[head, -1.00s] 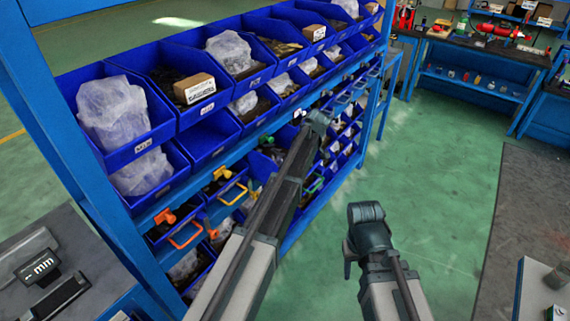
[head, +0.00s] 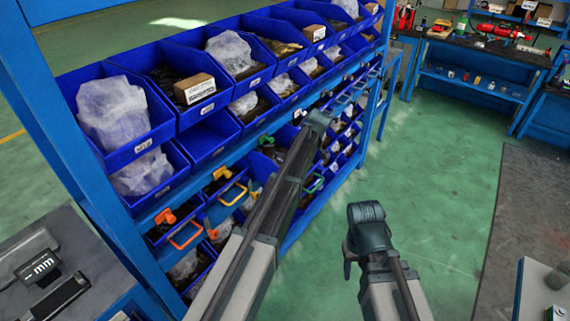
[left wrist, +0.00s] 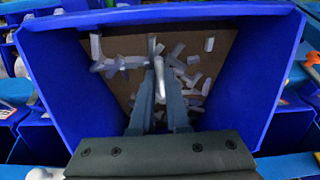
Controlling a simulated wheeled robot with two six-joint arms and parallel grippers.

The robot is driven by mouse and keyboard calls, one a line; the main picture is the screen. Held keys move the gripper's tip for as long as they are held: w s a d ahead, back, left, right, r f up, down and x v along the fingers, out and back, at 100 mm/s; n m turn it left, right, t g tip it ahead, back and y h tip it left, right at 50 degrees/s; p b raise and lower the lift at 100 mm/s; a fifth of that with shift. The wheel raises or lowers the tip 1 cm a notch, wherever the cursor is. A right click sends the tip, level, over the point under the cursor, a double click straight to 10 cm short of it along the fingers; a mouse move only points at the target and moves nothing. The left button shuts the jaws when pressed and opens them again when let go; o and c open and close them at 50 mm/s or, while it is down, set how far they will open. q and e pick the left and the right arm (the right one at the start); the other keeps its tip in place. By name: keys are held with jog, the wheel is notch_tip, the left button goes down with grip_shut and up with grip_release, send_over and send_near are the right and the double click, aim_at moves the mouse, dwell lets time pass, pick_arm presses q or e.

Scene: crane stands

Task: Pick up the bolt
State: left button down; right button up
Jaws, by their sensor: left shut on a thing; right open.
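In the left wrist view, my left gripper (left wrist: 159,76) reaches into a blue bin (left wrist: 60,75). Its fingers are close together, shut on a pale bolt (left wrist: 182,90) that shows between and over them. Several more pale bolts (left wrist: 120,64) lie scattered on the bin's brown floor around the fingertips.
The blue rack (head: 100,205) holds rows of blue bins (head: 160,142) with bagged parts, small boxes and orange and yellow handled items. A grey bench (head: 45,255) stands at lower left, and workbenches (head: 470,65) at the back right. The green floor (head: 440,190) at right is clear.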

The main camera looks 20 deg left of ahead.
pick_arm(q)
jog(key=shift+r, duration=0.2)
dwell(0.5)
notch_tip(320, 180, up, 18)
jog(key=p, duration=1.8)
jog(key=shift+f, duration=0.2)
